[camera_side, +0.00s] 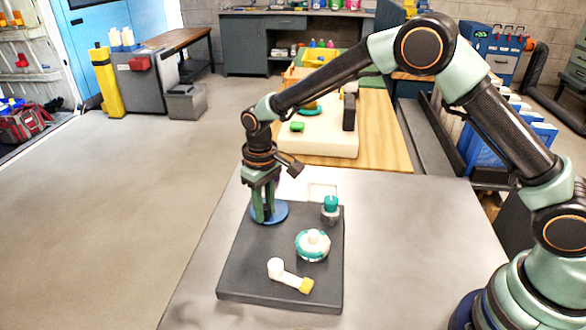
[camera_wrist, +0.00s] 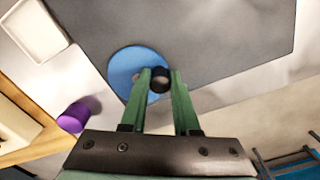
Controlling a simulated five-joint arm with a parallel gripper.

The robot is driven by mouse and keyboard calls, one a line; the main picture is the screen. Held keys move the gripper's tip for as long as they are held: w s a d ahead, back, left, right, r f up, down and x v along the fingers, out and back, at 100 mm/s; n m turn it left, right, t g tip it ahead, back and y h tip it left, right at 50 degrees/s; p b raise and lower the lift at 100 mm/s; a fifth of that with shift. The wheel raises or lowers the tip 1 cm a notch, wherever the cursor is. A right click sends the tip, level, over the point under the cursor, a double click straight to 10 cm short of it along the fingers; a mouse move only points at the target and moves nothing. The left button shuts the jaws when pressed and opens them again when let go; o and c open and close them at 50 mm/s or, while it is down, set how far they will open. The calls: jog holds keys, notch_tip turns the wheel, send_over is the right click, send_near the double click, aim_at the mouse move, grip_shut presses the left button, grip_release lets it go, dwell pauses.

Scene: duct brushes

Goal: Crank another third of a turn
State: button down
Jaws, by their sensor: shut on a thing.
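A blue disc (camera_side: 281,211) lies at the far left corner of the dark plate (camera_side: 240,275). My gripper (camera_side: 263,214) points down over the disc. In the wrist view, its green fingers (camera_wrist: 159,82) are shut on a dark round knob (camera_wrist: 159,84) over the blue disc (camera_wrist: 124,70). The fingers hide part of the knob and disc. A white crank-like arm (camera_side: 284,274) with a yellow end (camera_side: 306,285) lies at the near part of the plate, apart from my gripper.
A teal-and-white round part (camera_side: 312,246) and a grey cylinder with a teal top (camera_side: 330,207) stand on the plate, right of my gripper. The wrist view shows a purple cylinder (camera_wrist: 74,117) and a pale tray (camera_wrist: 34,29). The grey table (camera_side: 420,235) is clear right of the plate.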

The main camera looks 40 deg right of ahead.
aim_at(279, 215)
jog(key=shift+s+d, duration=0.2)
jog(key=shift+d, duration=0.15)
jog(key=shift+s+d, duration=0.2)
jog(key=shift+d, duration=0.5)
jog(key=shift+d, duration=0.55)
jog(key=c, duration=0.8)
grip_release()
